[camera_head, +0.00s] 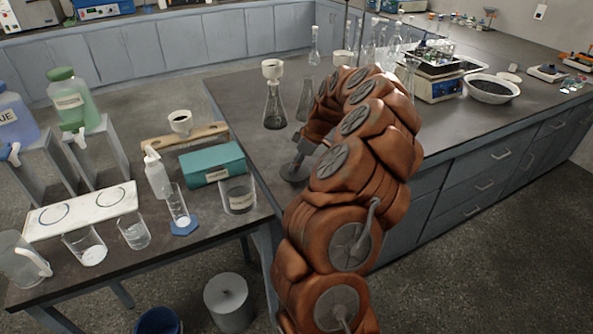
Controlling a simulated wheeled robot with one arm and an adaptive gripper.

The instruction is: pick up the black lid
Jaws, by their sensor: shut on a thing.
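My gripper (299,160) reaches down at the near left corner of the right-hand bench, at the end of my orange-brown arm. It is shut on a round dark disc, which looks like the black lid (288,175). The lid is flat and seen partly from above, with its right side partly hidden by my gripper and arm. I cannot tell whether it touches the bench top or is held just above it.
A conical flask with a white funnel (273,95) stands just behind my gripper. A glass beaker (238,195) and a teal box (212,164) stand to the left. A white bowl (491,90) and a balance (438,85) are farther right. The bench top (240,95) left of the flask is clear.

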